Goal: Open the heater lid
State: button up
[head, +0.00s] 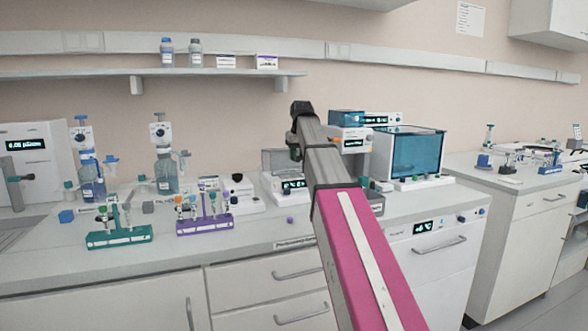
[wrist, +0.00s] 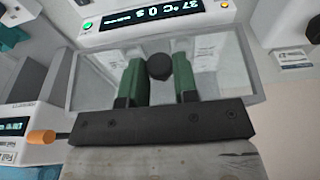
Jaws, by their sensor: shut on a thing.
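The heater (head: 268,190) is a white block with a lit display, on the bench behind my arm. Its clear, grey-framed lid (head: 277,160) shows just left of my arm; I cannot tell its exact tilt. In the wrist view the lid (wrist: 95,80) fills the space below the heater's display panel (wrist: 155,18), which reads 37 °C. A round black knob (wrist: 158,67) lies between the green fingers of my gripper (wrist: 160,76), which is shut on it. In the head view my arm hides the fingers and the knob.
A teal-windowed box (head: 412,153) stands right of my arm. A purple tube rack (head: 205,226) and a teal rack (head: 118,237) with several tubes stand left, near the bench front. A shelf (head: 100,73) runs along the wall above.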

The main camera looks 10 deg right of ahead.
jog(key=shift+w+r, duration=0.2)
jog(key=shift+r, duration=0.3)
jog(key=shift+w+a+r, duration=0.15)
jog(key=shift+w+r, duration=0.35)
jog(key=shift+r, duration=0.3)
jog(key=shift+w+a+r, duration=0.1)
jog(key=shift+w+r, duration=0.35)
jog(key=shift+r, duration=0.3)
jog(key=shift+w+a+r, duration=0.15)
jog(key=shift+w+r, duration=0.5)
jog(key=shift+r, duration=0.1)
jog(key=shift+w+a+r, duration=0.1)
jog(key=shift+w+r, duration=0.55)
jog(key=shift+r, duration=0.05)
